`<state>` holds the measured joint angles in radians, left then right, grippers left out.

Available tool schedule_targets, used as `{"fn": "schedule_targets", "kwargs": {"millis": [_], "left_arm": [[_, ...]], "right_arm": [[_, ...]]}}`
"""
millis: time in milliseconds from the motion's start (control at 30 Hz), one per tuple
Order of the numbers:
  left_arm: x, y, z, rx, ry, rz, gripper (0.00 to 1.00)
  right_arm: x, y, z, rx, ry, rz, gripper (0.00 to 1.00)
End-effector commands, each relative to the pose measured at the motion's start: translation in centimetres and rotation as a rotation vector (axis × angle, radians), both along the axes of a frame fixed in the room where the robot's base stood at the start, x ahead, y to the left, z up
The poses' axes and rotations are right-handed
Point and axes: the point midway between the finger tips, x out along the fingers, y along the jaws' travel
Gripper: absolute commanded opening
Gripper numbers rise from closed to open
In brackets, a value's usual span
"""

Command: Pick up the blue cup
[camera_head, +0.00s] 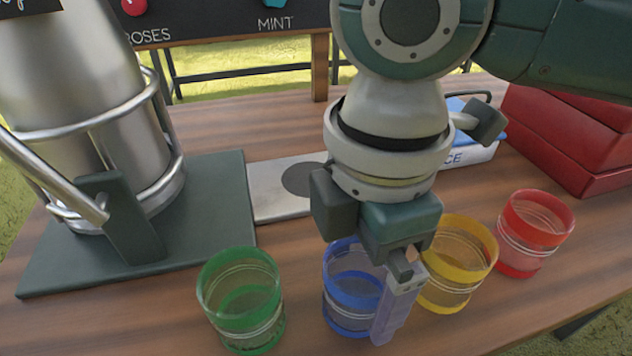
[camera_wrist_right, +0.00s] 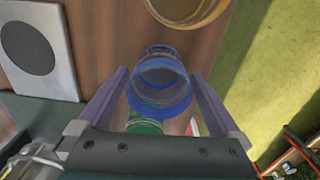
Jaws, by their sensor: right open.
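The blue cup (camera_head: 343,293) is see-through and stands upright on the wooden table, between the green and yellow cups. My right gripper (camera_head: 396,302) is over it from above, partly covering its right side. In the right wrist view the blue cup (camera_wrist_right: 162,82) sits between the two spread fingers of the gripper (camera_wrist_right: 159,74), with a gap on each side. The right gripper is open. One of its fingers is hidden in the head view. My left gripper is not in view.
A green cup (camera_head: 241,300) stands left; a yellow cup (camera_head: 456,264) is close to the right finger, with a red cup (camera_head: 533,235) beyond. A metal machine (camera_head: 90,100) on a dark base fills the left. Red boxes (camera_head: 570,135) stand at back right.

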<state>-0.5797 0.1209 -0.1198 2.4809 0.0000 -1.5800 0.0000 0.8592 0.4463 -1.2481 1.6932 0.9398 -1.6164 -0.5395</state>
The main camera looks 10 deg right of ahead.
Motion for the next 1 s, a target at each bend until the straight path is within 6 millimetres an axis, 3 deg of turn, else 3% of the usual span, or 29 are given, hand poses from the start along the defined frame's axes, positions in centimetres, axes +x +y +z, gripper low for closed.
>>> {"fn": "schedule_targets", "kwargs": {"millis": [133,833,1000], "left_arm": [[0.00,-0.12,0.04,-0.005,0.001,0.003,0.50],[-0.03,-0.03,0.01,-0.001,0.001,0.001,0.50],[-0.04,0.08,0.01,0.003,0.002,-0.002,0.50]], "right_arm": [[0.00,0.02,0.06,0.000,0.000,0.000,1.00],[0.00,0.03,0.09,0.001,0.000,0.000,0.21],[0.01,0.03,0.11,0.001,0.000,0.000,0.21]]}}
